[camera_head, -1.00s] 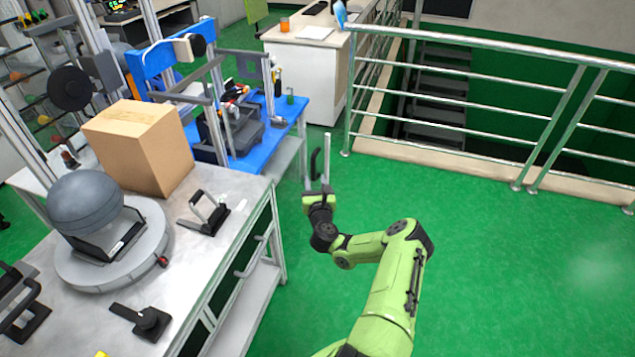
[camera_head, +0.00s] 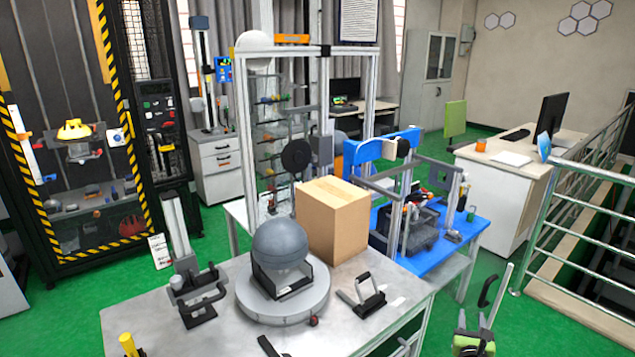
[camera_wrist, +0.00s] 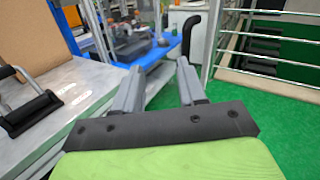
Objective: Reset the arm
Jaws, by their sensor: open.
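My green arm's end shows at the lower right of the head view, with my gripper (camera_head: 487,305) raised in front of the benches. The wrist view shows my gripper (camera_wrist: 160,88) from behind, its two grey fingers apart with nothing between them. A black curved handle (camera_wrist: 190,37) stands just beyond the fingers in the wrist view. My gripper is to the right of the metal workbench (camera_head: 385,325), clear of its top, over the green floor. Most of my arm is below the head view's lower edge.
A cardboard box (camera_head: 335,218) and a grey sphere on a round base (camera_head: 283,300) stand on the workbench. A blue table (camera_head: 425,258) with equipment stands behind. Metal railings (camera_head: 575,225) bound a stair opening at right.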

